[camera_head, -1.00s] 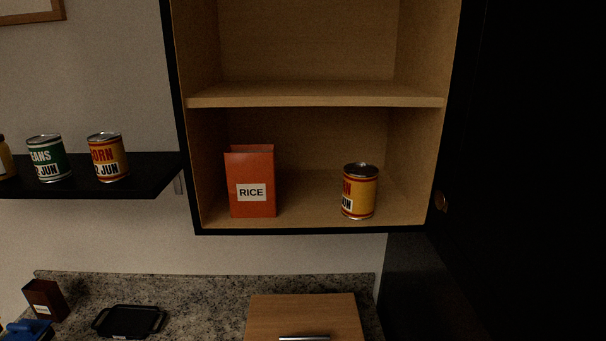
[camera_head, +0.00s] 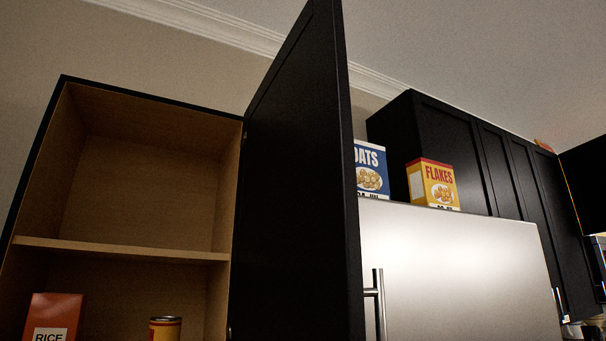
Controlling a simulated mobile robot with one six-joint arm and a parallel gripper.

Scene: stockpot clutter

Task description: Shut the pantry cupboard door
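The pantry cupboard (camera_head: 130,250) is at the left of the head view, with bare wood inside, one shelf and a black outer edge. Its black door (camera_head: 300,190) stands wide open, hinged on the cupboard's right side and sticking out toward me. A red RICE box (camera_head: 57,309) and a yellow-and-red can (camera_head: 165,329) stand in the lower compartment, cut off by the bottom edge. The upper compartment is empty where I see it. My gripper is not in view.
A steel fridge (camera_head: 455,265) with a bar handle (camera_head: 378,300) stands right of the door. An OATS box (camera_head: 371,170) and a FLAKES box (camera_head: 432,183) stand on top of it. More black cabinets (camera_head: 450,150) run along the right.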

